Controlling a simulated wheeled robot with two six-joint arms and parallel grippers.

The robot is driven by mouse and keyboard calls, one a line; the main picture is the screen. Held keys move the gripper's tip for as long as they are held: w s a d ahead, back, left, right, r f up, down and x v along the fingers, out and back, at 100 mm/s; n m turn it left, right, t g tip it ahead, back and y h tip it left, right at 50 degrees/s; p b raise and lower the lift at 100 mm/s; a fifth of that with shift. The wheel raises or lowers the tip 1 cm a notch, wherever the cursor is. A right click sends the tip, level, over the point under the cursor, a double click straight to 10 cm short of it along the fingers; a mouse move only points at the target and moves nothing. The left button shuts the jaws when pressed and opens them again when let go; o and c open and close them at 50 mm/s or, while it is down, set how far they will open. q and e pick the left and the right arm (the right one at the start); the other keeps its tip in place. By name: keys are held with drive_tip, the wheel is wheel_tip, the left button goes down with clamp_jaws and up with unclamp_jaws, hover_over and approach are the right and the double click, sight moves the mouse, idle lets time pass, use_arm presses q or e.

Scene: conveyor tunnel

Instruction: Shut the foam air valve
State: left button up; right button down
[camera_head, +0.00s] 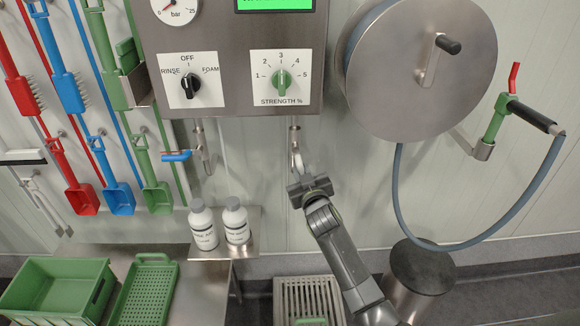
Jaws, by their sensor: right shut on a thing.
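The pipe with the foam air valve (294,136) hangs below the right part of the control panel. My right gripper (297,168) is at its lower end, shut on what appears to be the valve handle. The jaws and my wrist hide most of the handle, so I cannot tell its angle. My right arm reaches up to it from the lower right. My left gripper is out of view.
Two white bottles (236,221) stand on a steel shelf below. A hose reel (420,65) hangs at right, its hose (400,200) looping down near a steel bin (418,275).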

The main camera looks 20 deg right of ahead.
drive_tip(key=s+d+r+n+g+h+p, duration=0.1)
drive_tip(key=d+r+n+p, duration=0.3)
drive_tip(key=n+p, duration=0.8)
drive_tip(key=shift+s+d+r+n+g+h+p, duration=0.15)
drive_tip(key=shift+d+r+n+g+h+p, duration=0.35)
drive_tip(key=shift+r+h+p, duration=0.6)
drive_tip(key=shift+a+r, duration=0.15)
drive_tip(key=c, duration=1.4)
unclamp_jaws()
drive_tip(key=shift+s, duration=0.1)
drive_tip(key=p+v, duration=0.1)
drive_tip(key=v, duration=1.6)
drive_tip(key=shift+r, duration=0.25)
drive_tip(key=shift+s, duration=0.1)
